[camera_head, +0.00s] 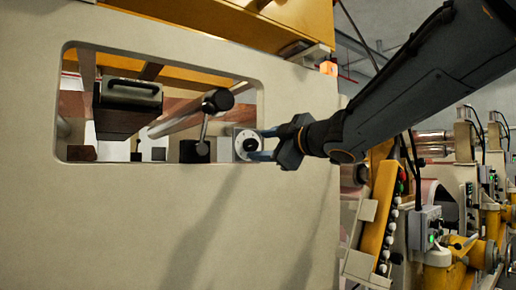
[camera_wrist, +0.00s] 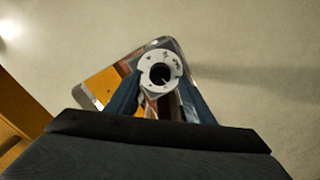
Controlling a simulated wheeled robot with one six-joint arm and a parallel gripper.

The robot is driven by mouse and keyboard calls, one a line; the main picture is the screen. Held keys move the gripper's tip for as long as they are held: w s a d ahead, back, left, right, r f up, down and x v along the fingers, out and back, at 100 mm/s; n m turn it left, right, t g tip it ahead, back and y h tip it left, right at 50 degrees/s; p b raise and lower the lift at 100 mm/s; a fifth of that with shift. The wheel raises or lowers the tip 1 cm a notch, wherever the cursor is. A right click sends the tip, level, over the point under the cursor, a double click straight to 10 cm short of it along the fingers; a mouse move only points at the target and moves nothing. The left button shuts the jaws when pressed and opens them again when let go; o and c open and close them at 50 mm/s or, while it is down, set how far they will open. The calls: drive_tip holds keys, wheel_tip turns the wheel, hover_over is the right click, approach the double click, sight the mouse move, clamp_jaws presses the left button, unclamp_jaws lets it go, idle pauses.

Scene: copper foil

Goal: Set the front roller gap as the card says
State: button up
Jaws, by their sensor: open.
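A round white dial (camera_head: 246,143) with a black centre sits at the lower right corner of the window in the cream machine panel. It also shows in the wrist view (camera_wrist: 147,62), with small marks on its ring too small to read. My gripper (camera_head: 265,145) is open at the dial's right side, its blue fingers pointing at it. In the wrist view the two fingers (camera_wrist: 160,85) lie either side of the dial's lower part. I cannot tell whether they touch it. I cannot make out a readable card.
A lever with a black ball knob (camera_head: 217,101) stands left of the dial in the window. Further left is a dark block with a handle (camera_head: 130,95). The window frame (camera_head: 160,163) borders the opening closely. A yellow control panel with buttons (camera_head: 380,215) stands at right.

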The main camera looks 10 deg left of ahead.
drive_tip(key=v, duration=0.5)
drive_tip(key=shift+d+b, duration=0.1)
drive_tip(key=shift+b, duration=0.3)
drive_tip(key=shift+s, duration=0.1)
